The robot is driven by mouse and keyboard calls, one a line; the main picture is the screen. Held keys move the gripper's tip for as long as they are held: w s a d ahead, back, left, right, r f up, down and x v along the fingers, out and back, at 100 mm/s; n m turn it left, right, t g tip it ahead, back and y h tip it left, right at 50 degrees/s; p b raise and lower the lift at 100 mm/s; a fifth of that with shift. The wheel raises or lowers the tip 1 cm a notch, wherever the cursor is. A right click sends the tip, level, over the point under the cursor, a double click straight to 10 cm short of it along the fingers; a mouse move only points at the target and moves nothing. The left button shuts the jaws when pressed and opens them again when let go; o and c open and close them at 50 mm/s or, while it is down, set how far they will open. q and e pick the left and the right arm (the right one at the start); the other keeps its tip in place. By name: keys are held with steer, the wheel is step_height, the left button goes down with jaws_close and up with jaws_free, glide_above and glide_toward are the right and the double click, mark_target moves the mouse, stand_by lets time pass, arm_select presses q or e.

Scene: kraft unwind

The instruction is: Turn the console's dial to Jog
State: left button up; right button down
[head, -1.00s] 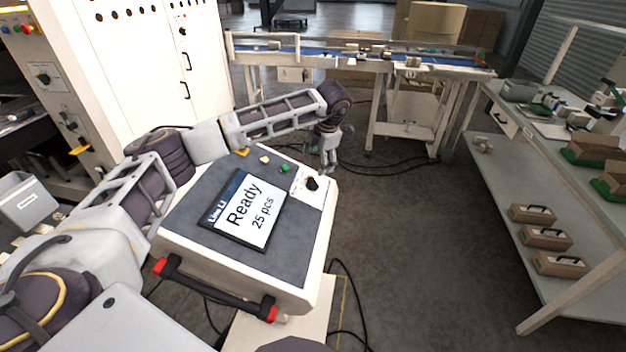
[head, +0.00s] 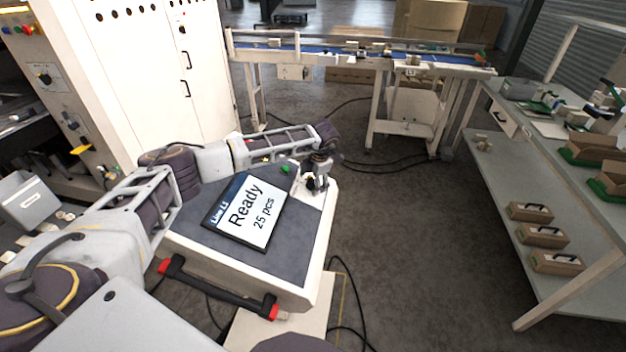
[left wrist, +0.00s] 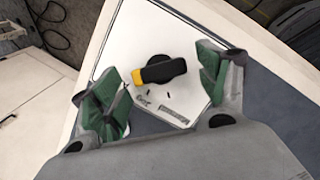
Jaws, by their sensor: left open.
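The console (head: 190,246) stands in front of me, with a lit screen (head: 246,212) reading "Line L1 Ready 25 pcs". Its dial is a black knob with a yellow end (left wrist: 160,70) on a white label plate (left wrist: 145,40). My left gripper (head: 313,184) is over the dial at the console's upper right corner. In the left wrist view its green-padded fingers (left wrist: 162,88) are spread, one on each side of the knob, apart from it. The printed position names are too small to read. My right gripper is not in view.
A green button (head: 285,169) sits on the console close to my left wrist. A black handle with red ends (head: 215,290) runs along the console's front. A grey bench (head: 485,190) stands at the right, a conveyor (head: 350,55) behind. The floor between is clear apart from cables.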

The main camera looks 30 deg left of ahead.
arm_select(q)
steer(key=shift+f, duration=0.15)
steer(key=c, duration=1)
